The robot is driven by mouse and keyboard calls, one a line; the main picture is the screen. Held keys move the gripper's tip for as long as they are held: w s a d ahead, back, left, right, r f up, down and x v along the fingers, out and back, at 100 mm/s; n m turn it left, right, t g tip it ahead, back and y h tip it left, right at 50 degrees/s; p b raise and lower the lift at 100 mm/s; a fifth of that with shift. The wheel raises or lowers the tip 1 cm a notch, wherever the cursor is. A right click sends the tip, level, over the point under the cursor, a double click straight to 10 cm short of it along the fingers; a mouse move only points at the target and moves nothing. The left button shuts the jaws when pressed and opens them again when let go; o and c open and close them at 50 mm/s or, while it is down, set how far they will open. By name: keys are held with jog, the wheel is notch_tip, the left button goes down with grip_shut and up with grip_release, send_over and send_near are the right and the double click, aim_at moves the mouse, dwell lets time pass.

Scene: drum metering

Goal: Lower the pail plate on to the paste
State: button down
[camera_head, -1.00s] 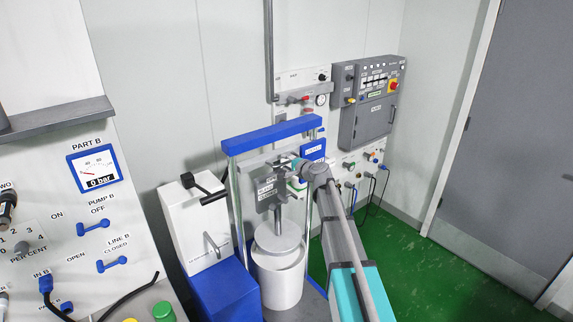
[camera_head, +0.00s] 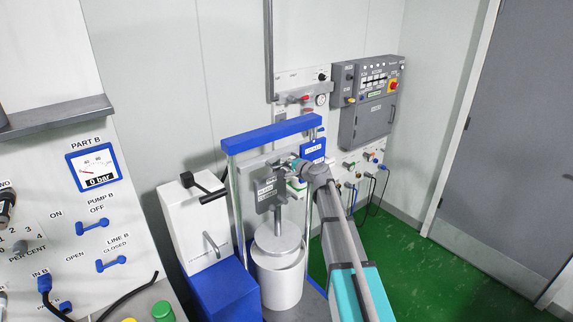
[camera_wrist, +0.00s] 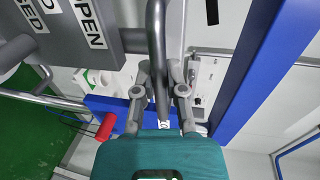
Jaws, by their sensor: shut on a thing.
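The pail plate (camera_head: 278,240) is a grey round disc on a rod under a grey crosshead block (camera_head: 268,196). It sits at about the mouth of the white pail (camera_head: 280,285). The paste is hidden inside the pail. My gripper (camera_head: 298,166) is at the upper right of the block, between the posts of the blue-topped frame. In the wrist view my gripper (camera_wrist: 159,98) is shut on a grey bar handle (camera_wrist: 156,45). The block with OPEN and CLOSED labels (camera_wrist: 85,28) is beside it.
A blue crossbeam (camera_head: 272,133) spans the frame above my gripper. A white and blue unit with a black lever (camera_head: 203,190) stands close at the left. A grey control box (camera_head: 368,105) hangs on the wall behind. Green floor (camera_head: 430,235) is clear at the right.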

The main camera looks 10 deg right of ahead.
aim_at(282, 184)
jog(key=shift+f+b, duration=4.95)
jog(key=shift+f, duration=0.35)
jog(key=c, duration=0.7)
grip_release()
jog(key=shift+r, duration=0.1)
jog(key=shift+r, duration=0.1)
